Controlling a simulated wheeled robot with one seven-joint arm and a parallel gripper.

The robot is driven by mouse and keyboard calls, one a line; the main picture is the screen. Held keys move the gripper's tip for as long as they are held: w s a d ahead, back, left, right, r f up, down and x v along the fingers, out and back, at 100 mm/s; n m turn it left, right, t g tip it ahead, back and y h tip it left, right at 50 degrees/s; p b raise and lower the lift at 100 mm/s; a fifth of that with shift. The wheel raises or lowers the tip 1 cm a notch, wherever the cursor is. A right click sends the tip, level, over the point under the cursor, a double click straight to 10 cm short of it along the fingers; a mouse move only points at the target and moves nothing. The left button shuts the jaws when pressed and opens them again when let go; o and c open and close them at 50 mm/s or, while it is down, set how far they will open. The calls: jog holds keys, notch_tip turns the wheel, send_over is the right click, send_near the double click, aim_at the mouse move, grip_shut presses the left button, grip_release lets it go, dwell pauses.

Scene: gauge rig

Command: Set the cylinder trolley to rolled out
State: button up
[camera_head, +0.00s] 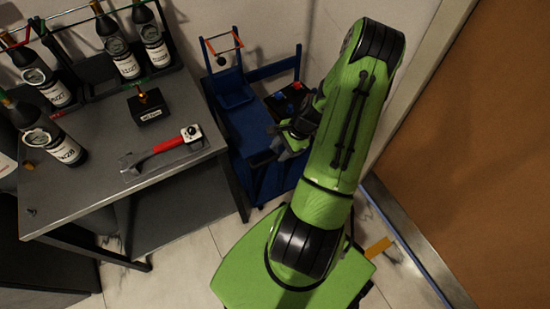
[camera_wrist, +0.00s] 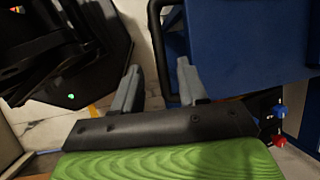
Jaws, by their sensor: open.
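The blue cylinder trolley (camera_head: 242,122) stands between the grey bench and the wall, partly hidden behind my arm. It has an upright frame at the back. Its blue surface also fills the upper right of the wrist view (camera_wrist: 245,40). A dark curved bar (camera_wrist: 156,40) runs along the edge of the blue panel. My gripper (camera_head: 287,147) is at the trolley's front right, partly hidden by my wrist. In the wrist view its grey fingers (camera_wrist: 158,85) are apart, with the lower end of the bar between them. I cannot tell whether they touch it.
A black box with red and blue knobs (camera_head: 286,98) is beside my wrist. The grey bench (camera_head: 75,195) at left holds several dark bottles, a small black block (camera_head: 148,106) and a red-handled tool (camera_head: 168,145). A brown panel (camera_head: 490,150) stands at right. Floor shows between bench and trolley.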

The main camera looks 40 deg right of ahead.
aim_at(273, 158)
jog(key=x, duration=0.3)
jog(key=shift+w+f+b, duration=0.1)
jog(key=shift+f+b, duration=0.2)
jog(key=shift+b, duration=0.05)
grip_shut()
